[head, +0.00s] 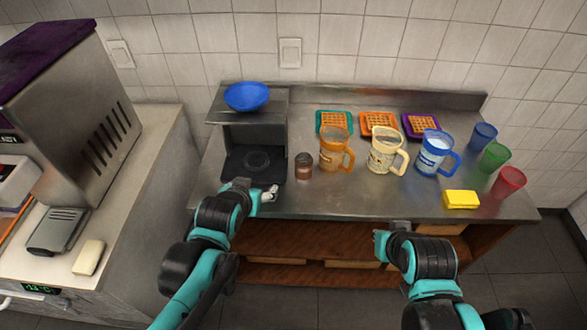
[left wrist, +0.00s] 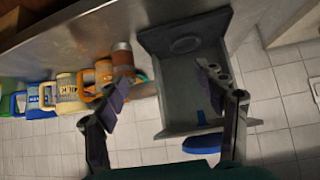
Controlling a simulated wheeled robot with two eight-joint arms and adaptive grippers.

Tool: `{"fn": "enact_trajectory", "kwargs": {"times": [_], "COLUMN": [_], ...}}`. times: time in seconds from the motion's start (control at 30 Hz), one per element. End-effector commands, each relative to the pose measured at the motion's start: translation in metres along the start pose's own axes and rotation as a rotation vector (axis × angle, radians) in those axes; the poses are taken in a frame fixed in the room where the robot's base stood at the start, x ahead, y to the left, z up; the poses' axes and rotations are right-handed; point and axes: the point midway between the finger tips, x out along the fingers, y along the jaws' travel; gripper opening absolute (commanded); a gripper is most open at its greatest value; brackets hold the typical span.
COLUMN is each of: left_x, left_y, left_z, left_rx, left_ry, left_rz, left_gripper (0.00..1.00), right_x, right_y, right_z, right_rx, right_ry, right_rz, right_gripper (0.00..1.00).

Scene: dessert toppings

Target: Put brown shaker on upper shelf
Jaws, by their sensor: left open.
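The brown shaker (head: 304,167) stands upright on the metal table, just right of a small dark two-level shelf. In the left wrist view the shaker (left wrist: 122,58) shows near the left finger. The shelf's upper level (head: 272,107) carries a blue bowl (head: 247,96) towards its left; its lower level (head: 238,172) has a round mark and looks empty. My left gripper (head: 268,193) is open and empty, in front of the lower level and left of the shaker. My right gripper (head: 388,240) is near the table's front edge; its fingers are not clear.
An orange mug (head: 333,150) stands close right of the shaker, then a cream mug (head: 384,153) and a blue mug (head: 431,155). Waffles on coloured plates (head: 362,130) lie behind. A yellow sponge (head: 461,200) and coloured cups (head: 494,157) are at right. The table's front middle is clear.

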Motion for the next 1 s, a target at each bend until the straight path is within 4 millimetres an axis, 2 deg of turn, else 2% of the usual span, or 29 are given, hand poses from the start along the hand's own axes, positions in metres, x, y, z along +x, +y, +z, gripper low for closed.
{"fn": "enact_trajectory", "kwargs": {"times": [0.23, 0.4, 0.53, 0.7, 1.0], "left_x": [0.047, 0.087, 0.105, 0.116, 0.144], "left_y": [0.032, 0.068, 0.089, 0.1, 0.106], "left_z": [-0.023, -0.036, -0.039, -0.04, -0.049], "left_rx": [0.036, 0.064, 0.077, 0.082, 0.082], "left_ry": [0.115, 0.23, 0.294, 0.325, 0.326], "left_rz": [0.045, 0.098, 0.129, 0.145, 0.145], "left_gripper": [0.71, 0.71, 0.71, 0.71, 0.71], "right_x": [0.007, 0.013, 0.015, 0.017, 0.025], "right_y": [0.0, 0.0, 0.0, 0.0, 0.0], "right_z": [0.005, 0.009, 0.011, 0.012, 0.018], "right_rx": [0.0, 0.0, 0.0, 0.0, 0.0], "right_ry": [0.0, 0.0, 0.0, 0.0, 0.0], "right_rz": [0.0, 0.0, 0.0, 0.0, 0.0], "right_gripper": [0.0, 0.0, 0.0, 0.0, 0.0]}}
